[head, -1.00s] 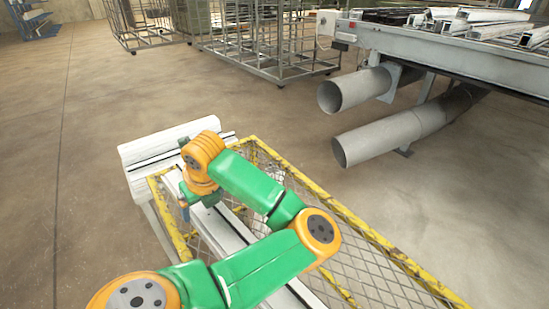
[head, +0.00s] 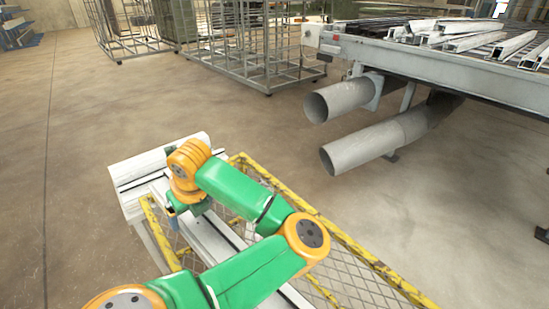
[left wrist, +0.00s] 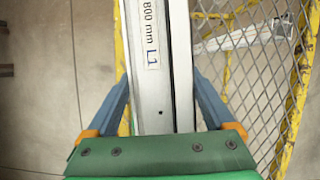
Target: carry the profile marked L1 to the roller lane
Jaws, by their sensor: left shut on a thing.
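The profile marked L1 (left wrist: 157,100) is a long pale bar with an "800 mm L1" label, and it runs up the left wrist view. It also shows in the head view (head: 216,240), running diagonally, partly hidden beneath my arm. My left gripper (left wrist: 160,82) has its blue fingers on both sides of the bar and is shut on it. In the head view the left gripper (head: 178,209) is near the bar's far end. A grey raised structure (head: 440,75) at upper right, bearing several profiles, looks like the roller lane. My right gripper is out of view.
A white block (head: 155,160) stands at the bar's far end. A yellow-framed mesh panel (head: 335,230) lies beside and below the bar. Two grey pipes (head: 345,100) (head: 375,138) stick out below the structure. Wire cages (head: 255,55) stand behind. The floor between is clear.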

